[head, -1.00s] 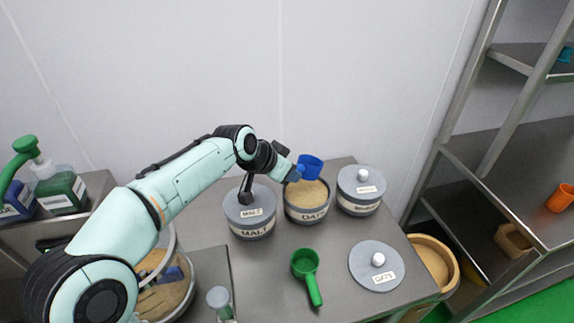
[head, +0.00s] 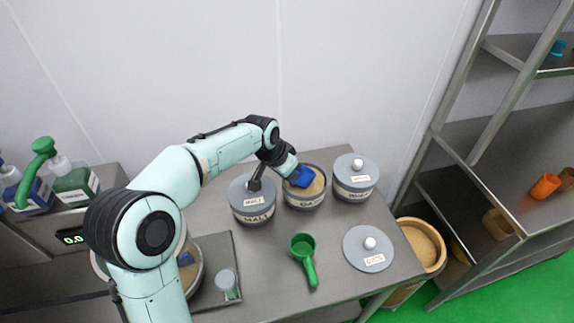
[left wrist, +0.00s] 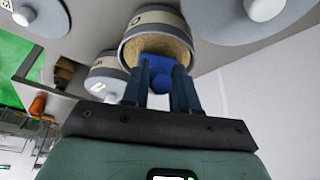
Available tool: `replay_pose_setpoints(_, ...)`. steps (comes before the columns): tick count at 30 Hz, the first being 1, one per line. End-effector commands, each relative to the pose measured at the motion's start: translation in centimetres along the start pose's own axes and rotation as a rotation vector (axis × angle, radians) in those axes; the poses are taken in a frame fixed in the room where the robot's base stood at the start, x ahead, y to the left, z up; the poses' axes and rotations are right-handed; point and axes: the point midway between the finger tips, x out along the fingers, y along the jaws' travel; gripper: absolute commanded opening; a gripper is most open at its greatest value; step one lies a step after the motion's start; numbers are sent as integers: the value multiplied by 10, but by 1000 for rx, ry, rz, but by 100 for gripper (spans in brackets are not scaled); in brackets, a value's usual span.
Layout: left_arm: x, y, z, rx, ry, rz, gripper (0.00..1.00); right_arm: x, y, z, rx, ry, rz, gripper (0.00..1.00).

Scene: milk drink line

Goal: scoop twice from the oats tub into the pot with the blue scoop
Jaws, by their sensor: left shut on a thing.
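The open oats tub (head: 305,205) stands in the back row on the steel table, with pale oats inside. My left gripper (head: 287,170) is shut on the blue scoop (head: 300,178), whose cup is tilted down in the tub's mouth. In the left wrist view the blue scoop (left wrist: 157,66) sits between the fingers (left wrist: 160,88), against the oats in the tub (left wrist: 170,20). Its load cannot be made out. The pot (head: 194,284) at the left is largely hidden behind my left arm. Something blue and tan shows inside it. My right gripper is out of view.
The lidded malt tub (head: 252,213) and another lidded tub (head: 355,190) flank the oats tub closely. The green scoop (head: 304,258) and the oats lid (head: 368,262) lie in front. Pump bottles (head: 75,185) stand at left. A steel shelf (head: 490,150) rises at right.

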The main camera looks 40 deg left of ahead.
Motion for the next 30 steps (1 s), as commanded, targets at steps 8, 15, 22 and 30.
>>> replay_pose_setpoints(8,20,0,9,0,-26,0,0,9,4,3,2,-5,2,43)
replay_pose_setpoints(15,38,0,16,0,-24,0,0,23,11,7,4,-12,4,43)
replay_pose_setpoints(22,42,0,1,0,-21,0,0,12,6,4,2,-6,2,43)
replay_pose_setpoints(30,45,0,4,-1,-22,-1,0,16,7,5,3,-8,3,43)
